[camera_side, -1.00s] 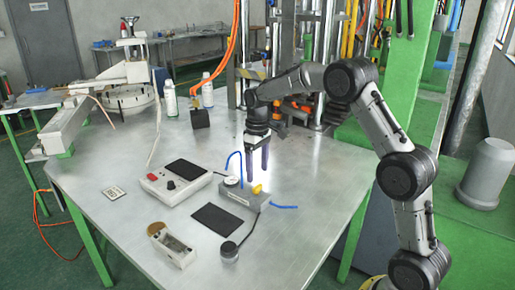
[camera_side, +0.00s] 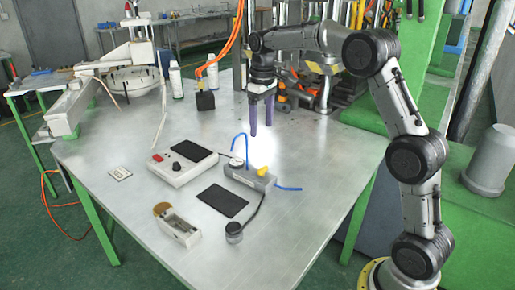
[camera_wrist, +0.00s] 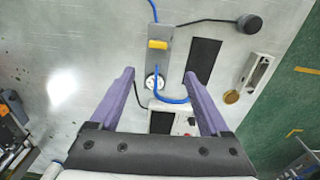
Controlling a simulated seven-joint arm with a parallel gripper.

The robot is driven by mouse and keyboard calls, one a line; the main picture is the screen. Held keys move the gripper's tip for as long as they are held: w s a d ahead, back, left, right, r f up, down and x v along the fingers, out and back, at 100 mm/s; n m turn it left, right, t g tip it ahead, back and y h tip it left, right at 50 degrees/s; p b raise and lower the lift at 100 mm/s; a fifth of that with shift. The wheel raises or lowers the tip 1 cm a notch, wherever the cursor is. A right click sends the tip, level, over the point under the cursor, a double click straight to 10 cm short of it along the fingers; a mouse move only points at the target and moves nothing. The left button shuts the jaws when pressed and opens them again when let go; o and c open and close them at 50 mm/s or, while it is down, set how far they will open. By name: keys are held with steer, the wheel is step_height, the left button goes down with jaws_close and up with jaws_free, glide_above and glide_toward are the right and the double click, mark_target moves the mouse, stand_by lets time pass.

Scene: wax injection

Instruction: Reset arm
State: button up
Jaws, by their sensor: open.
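My gripper (camera_side: 261,130) has purple fingers pointing down, spread apart with nothing between them. It hangs above the table, behind the grey block (camera_side: 248,179) and clear of it. The block carries a yellow knob (camera_side: 262,171), a round gauge (camera_side: 236,162) and blue tubes. In the wrist view, the fingers (camera_wrist: 159,75) frame the gauge (camera_wrist: 154,83) below, and the yellow knob (camera_wrist: 157,44) lies beyond it.
A white control box (camera_side: 180,172) stands left of the block. A black pad (camera_side: 222,201), a metal mould-like part (camera_side: 178,231) and a black round piece (camera_side: 234,234) lie in front. Bottles (camera_side: 175,80) stand at the back. The table's right side is clear.

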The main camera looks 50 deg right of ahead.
steer(key=s+a+r+n+t, duration=0.1)
steer(key=s+a+r+t, duration=0.1)
steer(key=s+a+r, duration=0.4)
steer(key=s+a+r+t, duration=0.1)
steer(key=s+a+r, duration=0.2)
steer(key=s+r, duration=0.4)
steer(key=s+a+f+t, duration=0.1)
steer(key=s+f, duration=0.5)
steer(key=s, duration=0.3)
steer(key=s+a+f+m+t, duration=0.1)
steer(key=s+a+f, duration=0.1)
steer(key=s+f, duration=0.4)
steer(key=s, duration=0.2)
steer(key=shift+s+a+f, duration=0.15)
steer(key=shift+s+a, duration=0.15)
steer(key=shift+s, duration=0.05)
